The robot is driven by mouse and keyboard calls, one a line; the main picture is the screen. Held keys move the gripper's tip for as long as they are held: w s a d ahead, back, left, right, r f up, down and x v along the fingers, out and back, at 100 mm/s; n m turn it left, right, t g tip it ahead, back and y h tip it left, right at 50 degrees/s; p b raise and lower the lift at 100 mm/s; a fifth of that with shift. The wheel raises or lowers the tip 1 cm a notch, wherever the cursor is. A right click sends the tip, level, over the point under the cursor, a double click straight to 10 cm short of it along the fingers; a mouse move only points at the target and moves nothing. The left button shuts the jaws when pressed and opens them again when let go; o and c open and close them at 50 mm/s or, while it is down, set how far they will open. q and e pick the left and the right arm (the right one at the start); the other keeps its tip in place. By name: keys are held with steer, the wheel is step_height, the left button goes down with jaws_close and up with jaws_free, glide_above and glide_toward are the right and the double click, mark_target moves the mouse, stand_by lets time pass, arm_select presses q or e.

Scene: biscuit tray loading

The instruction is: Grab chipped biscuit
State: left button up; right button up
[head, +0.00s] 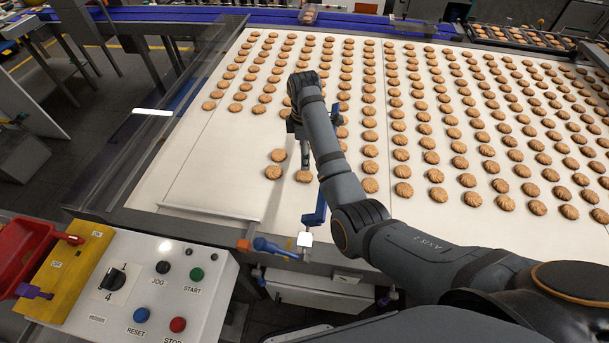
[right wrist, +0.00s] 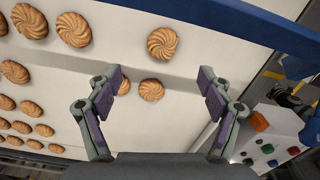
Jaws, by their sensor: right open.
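Many round, ridged biscuits (head: 369,185) lie in rows on the white belt (head: 225,150). I cannot tell from these frames which one is chipped. My right gripper (head: 304,150) is over the belt's near left part, beside a few biscuits (head: 278,156) at the left ends of the nearest rows. In the right wrist view, my right gripper (right wrist: 161,82) is open and empty. One biscuit (right wrist: 151,90) shows between its fingers, below them and apart. Another biscuit (right wrist: 163,43) lies just above it in the picture. My left gripper is not in view.
A control panel (head: 215,283) with buttons stands at the lower left, beside a red bin (head: 15,243). A blue-handled item (head: 272,247) is at the belt's near edge. A dark tray of biscuits (head: 481,42) is at the far right.

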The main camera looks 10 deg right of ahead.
mark_target(305, 175)
steer(key=f, duration=0.3)
steer(key=shift+s+f, duration=0.1)
steer(key=shift+s, duration=0.25)
steer(key=shift+w+f+p, duration=0.1)
steer(key=shift+f+p, duration=0.25)
steer(key=shift+p, duration=0.05)
step_height(305, 175, down, 4)
steer(key=shift+r+p, duration=0.1)
steer(key=shift+p, duration=0.6)
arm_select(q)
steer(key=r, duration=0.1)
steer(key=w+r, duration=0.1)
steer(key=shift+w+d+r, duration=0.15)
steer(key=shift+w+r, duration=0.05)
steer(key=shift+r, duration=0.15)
arm_select(e)
steer(key=shift+f, duration=0.55)
steer(key=c, duration=0.8)
